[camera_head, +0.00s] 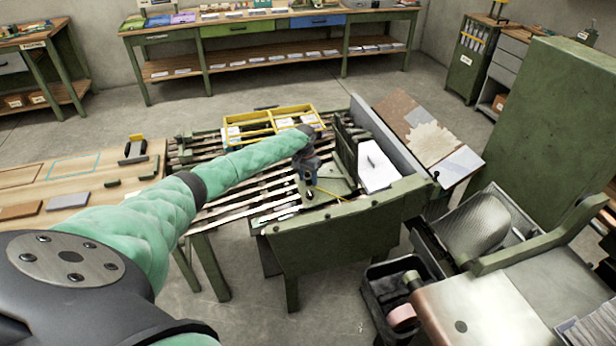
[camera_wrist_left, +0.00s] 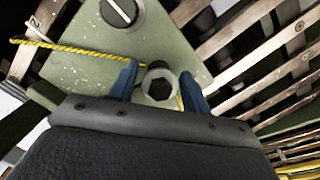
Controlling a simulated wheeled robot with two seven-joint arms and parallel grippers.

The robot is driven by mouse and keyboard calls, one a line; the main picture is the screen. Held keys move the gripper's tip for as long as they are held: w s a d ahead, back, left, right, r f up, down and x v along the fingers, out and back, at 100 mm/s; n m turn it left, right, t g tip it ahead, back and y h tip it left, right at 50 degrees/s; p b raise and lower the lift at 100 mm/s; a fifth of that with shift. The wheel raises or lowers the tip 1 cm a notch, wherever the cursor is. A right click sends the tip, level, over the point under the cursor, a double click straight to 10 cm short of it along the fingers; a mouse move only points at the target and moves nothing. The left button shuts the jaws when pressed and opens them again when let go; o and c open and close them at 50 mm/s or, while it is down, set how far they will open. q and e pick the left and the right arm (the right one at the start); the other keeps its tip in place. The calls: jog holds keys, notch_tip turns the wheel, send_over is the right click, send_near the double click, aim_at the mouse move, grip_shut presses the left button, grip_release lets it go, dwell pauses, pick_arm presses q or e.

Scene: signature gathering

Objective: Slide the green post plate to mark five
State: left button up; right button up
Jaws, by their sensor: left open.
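The green post plate (camera_wrist_left: 90,65) fills the upper middle of the left wrist view. It has a slotted round screw (camera_wrist_left: 118,12) and a post with a hexagonal socket (camera_wrist_left: 158,86). In the head view the plate (camera_head: 336,186) lies in the green frame, partly hidden by my gripper. My left gripper (camera_head: 307,190) is over the plate; in the wrist view its blue fingers (camera_wrist_left: 160,74) stand open on either side of the post. I cannot tell whether they touch it. My right gripper is not in view.
Wooden slats (camera_head: 225,190) run left of the plate. A yellow cord (camera_wrist_left: 85,50) crosses the plate. A yellow rack (camera_head: 270,122) stands behind, and a white paper pad (camera_head: 378,170) lies to the right. The green front beam (camera_head: 350,215) bounds the near side.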

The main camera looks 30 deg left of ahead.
aim_at(298, 189)
pick_arm(q)
jog(key=shift+f, duration=0.15)
jog(key=shift+c, duration=0.5)
grip_shut()
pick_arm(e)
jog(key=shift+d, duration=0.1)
